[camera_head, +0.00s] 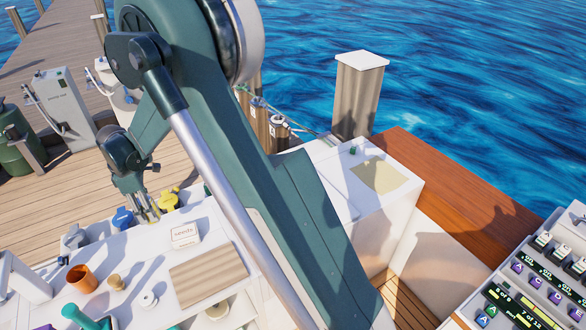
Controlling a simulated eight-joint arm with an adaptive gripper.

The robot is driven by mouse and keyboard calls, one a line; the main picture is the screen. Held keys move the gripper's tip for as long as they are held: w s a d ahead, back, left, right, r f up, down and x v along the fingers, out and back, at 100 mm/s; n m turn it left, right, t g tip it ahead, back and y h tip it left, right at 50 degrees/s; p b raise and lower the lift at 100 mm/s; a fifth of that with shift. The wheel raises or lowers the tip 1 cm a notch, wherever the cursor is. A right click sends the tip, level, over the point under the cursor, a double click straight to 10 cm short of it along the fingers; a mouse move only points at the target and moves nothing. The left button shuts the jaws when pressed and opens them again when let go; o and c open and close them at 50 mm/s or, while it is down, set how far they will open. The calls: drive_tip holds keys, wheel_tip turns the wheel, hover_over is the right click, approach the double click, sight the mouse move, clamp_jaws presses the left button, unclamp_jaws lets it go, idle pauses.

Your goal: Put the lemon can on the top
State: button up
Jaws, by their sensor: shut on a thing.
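The lemon can (169,201) is the small yellow can with a short spout, near the back edge of the white counter (110,265). My gripper (148,212) points down at its left side, with the fingers shut against it. The fingers and arm hide part of the can, and its exact grip is too small to see. I cannot tell whether the can is clear of the counter. A blue can (122,219) stands just left of my gripper, and a grey one (73,239) is farther left. Which surface is the top is not clear.
A white box (185,234), a tan board (208,276), an orange cup (82,278) and small knobs lie on the counter. A white cabinet (352,203) with a pale yellow pad (379,175) stands right of my arm. A button panel (535,275) is at right.

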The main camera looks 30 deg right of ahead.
drive_tip(key=w+d+m, duration=0.1)
drive_tip(key=w+d, duration=0.2)
drive_tip(key=d, duration=1)
drive_tip(key=w+d+m, duration=0.1)
drive_tip(key=w+d, duration=0.1)
drive_tip(key=d, duration=1.1)
drive_tip(key=w+d+m, duration=0.1)
drive_tip(key=w+d, duration=0.2)
drive_tip(key=d, duration=1)
drive_tip(key=s+d+m, duration=0.1)
drive_tip(key=s+d, duration=0.2)
drive_tip(key=d, duration=1)
drive_tip(key=s+d+m, duration=0.1)
drive_tip(key=s+d, duration=0.3)
drive_tip(key=d, duration=1)
drive_tip(key=s+d+m, duration=0.2)
drive_tip(key=s+d, duration=0.2)
drive_tip(key=d, duration=0.9)
drive_tip(key=shift+s+d+r, duration=0.15)
drive_tip(key=shift+s+d, duration=0.05)
drive_tip(key=shift+d, duration=0.2)
wheel_tip(320, 180, down, 6)
drive_tip(key=shift+f, duration=0.2)
drive_tip(key=shift+f+b, duration=0.3)
drive_tip(key=shift+f, duration=1.55)
